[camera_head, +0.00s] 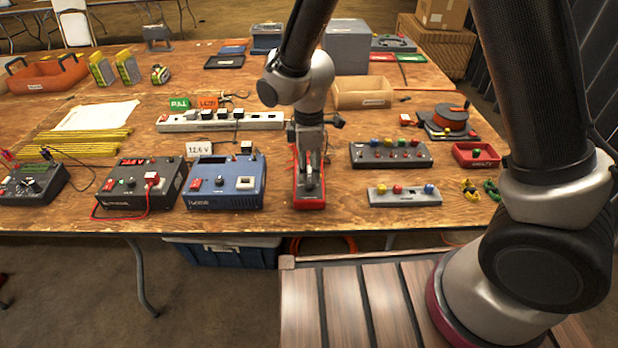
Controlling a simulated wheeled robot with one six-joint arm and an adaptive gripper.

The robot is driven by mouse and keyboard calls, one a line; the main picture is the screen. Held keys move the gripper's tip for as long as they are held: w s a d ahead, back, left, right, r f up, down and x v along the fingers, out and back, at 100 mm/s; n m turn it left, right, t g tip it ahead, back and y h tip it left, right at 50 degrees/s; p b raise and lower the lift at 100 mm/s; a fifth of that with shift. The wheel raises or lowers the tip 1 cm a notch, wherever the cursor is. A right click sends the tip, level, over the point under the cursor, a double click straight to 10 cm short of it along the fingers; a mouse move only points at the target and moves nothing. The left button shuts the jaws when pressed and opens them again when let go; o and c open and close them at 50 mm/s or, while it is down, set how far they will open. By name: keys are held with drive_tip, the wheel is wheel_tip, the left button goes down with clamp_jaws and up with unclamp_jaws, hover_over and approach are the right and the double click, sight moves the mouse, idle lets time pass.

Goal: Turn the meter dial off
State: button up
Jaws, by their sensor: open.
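A dark box that looks like the meter (52,188) sits at the far left front of the table. It has a small display, a round dial (33,186) on its sloping face, and red and black leads at its back. The dial's setting is too small to read. My gripper (309,181) is open and points down over a red tray-like thing (310,203) near the table's front middle. It is well to the right of the meter. The fingertips are small and partly merge with the red thing; I cannot tell whether they touch it.
A black charger (122,190) with a red lead and a blue charger (215,173) stand between the meter and my gripper. A power strip (225,121) lies behind them. Yellow rods (80,138) lie behind the meter. A black block with coloured knobs (390,157) stands right.

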sight(310, 185)
wheel_tip(310, 185, up, 7)
drive_tip(key=shift+r, duration=0.2)
idle(0.3)
drive_tip(key=s+d+r+m+t, duration=0.1)
drive_tip(key=s+d+r+m, duration=0.4)
drive_tip(key=d, duration=0.6)
drive_tip(key=s+d+r+m+t, duration=0.2)
drive_tip(key=s+d+r+m, duration=0.4)
drive_tip(key=d, duration=0.5)
drive_tip(key=s+d+r+m+t, duration=0.1)
drive_tip(key=s+d+r+m, duration=0.4)
drive_tip(key=d+r, duration=0.3)
drive_tip(key=d+m, duration=0.1)
drive_tip(key=d, duration=0.1)
drive_tip(key=shift+s+d+r+m, duration=0.15)
drive_tip(key=shift+s+d+m, duration=0.15)
drive_tip(key=shift+d, duration=0.1)
